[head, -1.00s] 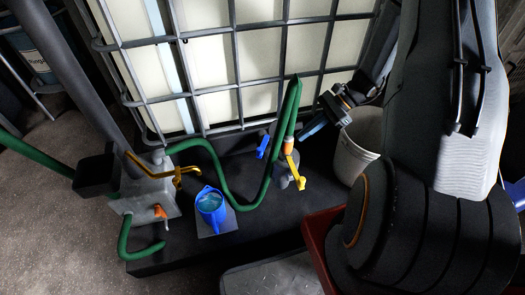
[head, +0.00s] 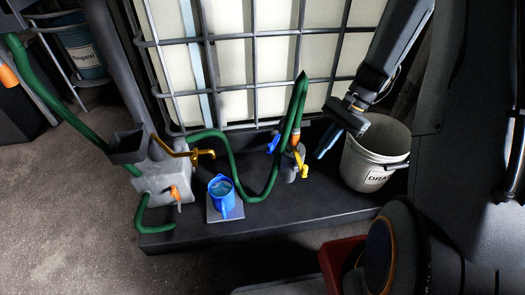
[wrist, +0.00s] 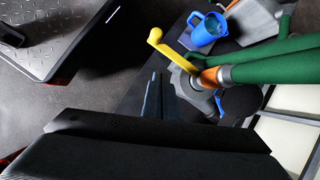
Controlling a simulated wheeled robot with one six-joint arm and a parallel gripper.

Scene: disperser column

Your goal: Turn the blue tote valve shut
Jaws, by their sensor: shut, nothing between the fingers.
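The blue valve lever (head: 273,143) sits at the tote's foot, left of the orange hose coupling (head: 295,142). In the wrist view a small blue piece (wrist: 219,105) shows beside the coupling, mostly hidden by it. A yellow lever (head: 302,165) is on the grey valve body (head: 288,172); it also shows in the wrist view (wrist: 170,52). My gripper (head: 323,152) is shut and empty, pointing down just right of the yellow lever, with the coupling between it and the blue lever. Its fingers (wrist: 152,97) appear apart from the valve in the wrist view.
A blue jug (head: 221,188) stands on a pale plate. A white drain bucket (head: 366,165) stands right of my gripper. The caged tote (head: 250,55) rises behind.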

